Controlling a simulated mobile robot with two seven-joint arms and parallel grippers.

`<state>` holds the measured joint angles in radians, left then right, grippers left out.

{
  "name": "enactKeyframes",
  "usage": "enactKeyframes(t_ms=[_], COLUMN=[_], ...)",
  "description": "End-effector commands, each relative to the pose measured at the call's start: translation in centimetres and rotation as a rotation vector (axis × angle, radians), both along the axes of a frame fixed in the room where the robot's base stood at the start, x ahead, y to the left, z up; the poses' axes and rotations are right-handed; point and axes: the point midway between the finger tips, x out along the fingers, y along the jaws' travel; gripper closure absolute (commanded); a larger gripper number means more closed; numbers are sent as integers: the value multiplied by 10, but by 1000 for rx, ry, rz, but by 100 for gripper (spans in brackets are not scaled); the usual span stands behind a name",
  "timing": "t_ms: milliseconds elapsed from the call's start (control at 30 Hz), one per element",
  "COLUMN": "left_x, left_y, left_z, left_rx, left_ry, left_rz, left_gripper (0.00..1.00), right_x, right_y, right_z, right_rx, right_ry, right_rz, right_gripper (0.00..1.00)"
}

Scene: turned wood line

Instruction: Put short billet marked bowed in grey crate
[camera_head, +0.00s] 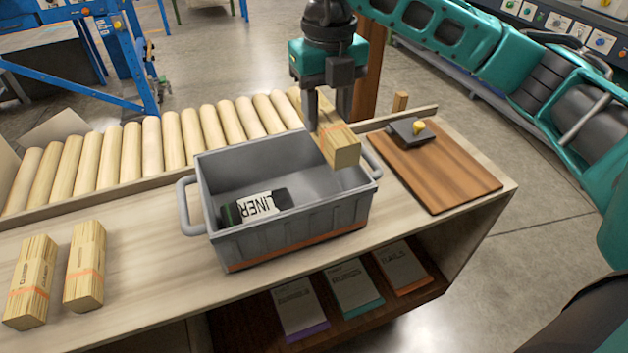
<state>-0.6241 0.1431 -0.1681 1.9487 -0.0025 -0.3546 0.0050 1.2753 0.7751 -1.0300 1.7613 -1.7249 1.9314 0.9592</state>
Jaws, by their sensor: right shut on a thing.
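My right gripper (328,118) comes down from the top of the picture and is shut on a short pale wooden billet (346,155) with an orange band. The billet hangs tilted over the right part of the grey crate (290,237), near its right handle; no clear resting contact shows. Its marking cannot be read here. The crate has a handle at each end and stands on the bench. A dark item with a white label reading LINER (262,206) lies inside it, to the left. My left gripper is not in view.
Two similar banded billets (31,281) (85,265) lie on the bench's left. Pale rollers (153,145) run behind the crate. Labelled folders (352,287) sit on the shelf below.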

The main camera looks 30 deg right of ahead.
Motion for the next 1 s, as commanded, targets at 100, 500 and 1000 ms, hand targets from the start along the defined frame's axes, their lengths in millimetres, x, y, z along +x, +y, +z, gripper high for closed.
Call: enactKeyframes(t_ms=[100,500,1000], left_x=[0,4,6], left_y=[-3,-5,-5], left_z=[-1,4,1], left_rx=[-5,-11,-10], left_ry=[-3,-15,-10], left_rz=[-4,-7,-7], left_gripper=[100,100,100], right_x=[-1,0,1], right_y=[-1,0,0], right_z=[-34,-97,-139], right_rx=[-1,0,1], right_ry=[3,-1,-3], right_rz=[-1,1,2], right_gripper=[98,98,98])
